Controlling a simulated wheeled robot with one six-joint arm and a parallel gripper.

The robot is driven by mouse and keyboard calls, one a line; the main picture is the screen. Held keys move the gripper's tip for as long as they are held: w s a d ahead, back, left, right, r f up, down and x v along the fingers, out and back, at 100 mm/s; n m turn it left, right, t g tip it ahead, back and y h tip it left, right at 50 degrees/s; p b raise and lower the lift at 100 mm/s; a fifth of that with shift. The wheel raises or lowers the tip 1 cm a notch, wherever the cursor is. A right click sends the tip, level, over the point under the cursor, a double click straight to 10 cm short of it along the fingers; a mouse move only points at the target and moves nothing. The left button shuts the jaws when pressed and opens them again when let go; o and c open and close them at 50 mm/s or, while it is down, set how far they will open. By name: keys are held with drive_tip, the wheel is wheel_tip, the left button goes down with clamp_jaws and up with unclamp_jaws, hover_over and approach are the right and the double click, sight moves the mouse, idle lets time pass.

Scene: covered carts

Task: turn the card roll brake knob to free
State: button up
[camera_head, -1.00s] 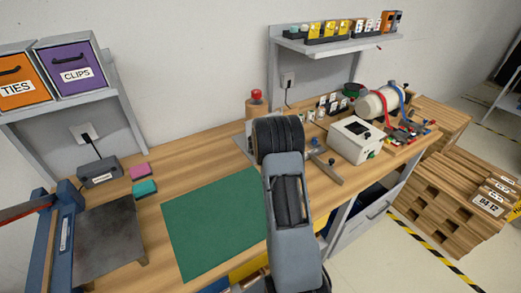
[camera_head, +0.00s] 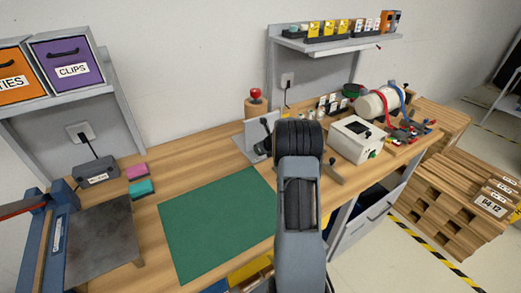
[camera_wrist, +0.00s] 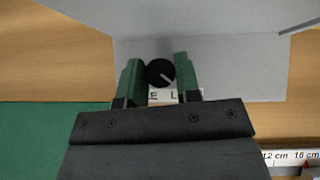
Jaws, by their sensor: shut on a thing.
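The brake knob (camera_wrist: 160,72) is a round black knob with a pale pointer line in the wrist view. The line points to the lower right. My gripper (camera_wrist: 158,66) has a green finger on each side of the knob, and is shut on it. A white label (camera_wrist: 163,95) lies just below the knob; only letters like "E" and "L" show, and the fingers hide the rest. The knob is by a grey plate (camera_wrist: 230,65). In the head view, my dark wrist stands in front of the grey stand (camera_head: 238,143), and the knob cannot be made out.
A brown roll with a red top (camera_head: 255,101) stands behind the wrist. A green mat (camera_head: 215,220) lies to the left. A white box (camera_head: 356,140) stands close on the right. A ruler (camera_wrist: 290,157) shows at lower right in the wrist view.

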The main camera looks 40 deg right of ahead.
drive_tip(key=n+y, duration=0.2)
drive_tip(key=n+g+y+p, duration=0.1)
drive_tip(key=n+y, duration=0.1)
drive_tip(key=n, duration=0.1)
drive_tip(key=shift+w+d+r+n, duration=0.1)
drive_tip(key=shift+d+n, duration=0.1)
drive_tip(key=shift+n, duration=0.1)
drive_tip(key=shift+w+n+g+y, duration=0.1)
drive_tip(key=shift+n+g+y, duration=0.55)
drive_tip(key=shift+n, duration=0.5)
drive_tip(key=shift+n+g+y, duration=0.55)
drive_tip(key=shift+n+y, duration=0.1)
drive_tip(key=shift+n, duration=0.5)
drive_tip(key=o, duration=0.6)
drive_tip(key=shift+o, duration=0.2)
drive_tip(key=shift+d, duration=0.1)
drive_tip(key=v, duration=1.3)
drive_tip(key=shift+d+r+b, duration=0.25)
drive_tip(key=shift+d+b, duration=0.05)
drive_tip(key=shift+b, duration=0.05)
